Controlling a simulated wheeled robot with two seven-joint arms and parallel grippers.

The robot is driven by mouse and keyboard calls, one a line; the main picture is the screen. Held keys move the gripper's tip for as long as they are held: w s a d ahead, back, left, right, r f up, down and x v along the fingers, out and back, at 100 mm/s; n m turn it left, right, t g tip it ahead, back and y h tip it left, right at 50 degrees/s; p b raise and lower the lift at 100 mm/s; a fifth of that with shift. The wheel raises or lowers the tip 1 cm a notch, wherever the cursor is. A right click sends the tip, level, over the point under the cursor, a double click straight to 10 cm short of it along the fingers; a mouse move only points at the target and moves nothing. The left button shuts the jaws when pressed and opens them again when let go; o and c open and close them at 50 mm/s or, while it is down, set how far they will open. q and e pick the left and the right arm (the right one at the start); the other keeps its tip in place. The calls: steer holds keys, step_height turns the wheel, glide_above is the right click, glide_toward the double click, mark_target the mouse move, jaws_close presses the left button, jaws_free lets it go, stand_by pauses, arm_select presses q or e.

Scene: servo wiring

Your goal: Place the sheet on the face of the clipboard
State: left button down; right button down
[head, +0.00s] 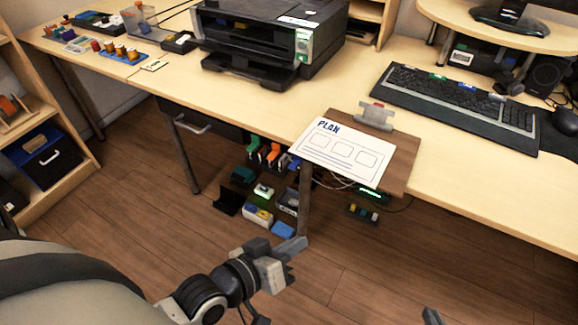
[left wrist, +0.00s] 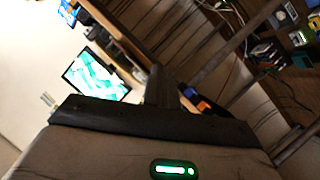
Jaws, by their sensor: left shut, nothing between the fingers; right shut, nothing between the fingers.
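The white sheet (head: 345,150), headed "PLAN" with printed boxes, lies at the front edge of the desk. It overlaps the brown clipboard (head: 402,165) and sits toward its left, leaving the board's right side bare. The sheet hides the board's left part, so I cannot tell how far it lies on the face. The clip (head: 375,115) is at the board's back edge, behind the sheet. My left gripper (head: 298,246) is shut and empty, below and in front of the desk, apart from the sheet. My right gripper (head: 432,316) shows only a tip at the bottom edge, shut and empty.
A keyboard (head: 455,100) lies right of the clipboard. A black printer (head: 270,40) stands at the back left. Small bins (head: 265,190) sit under the desk beside a desk leg (head: 305,200). The desk between printer and sheet is clear.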

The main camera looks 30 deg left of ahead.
arm_select(q)
steer(key=w+a+r+n+t+y, duration=0.2)
steer(key=w+a+n+t, duration=0.25)
steer(key=a+n, duration=0.6)
steer(key=w+d+n, duration=0.2)
steer(key=w+d, duration=0.5)
steer(key=w, duration=0.4)
steer(key=shift+d+r+p, duration=0.25)
steer(key=shift+d+p, duration=0.15)
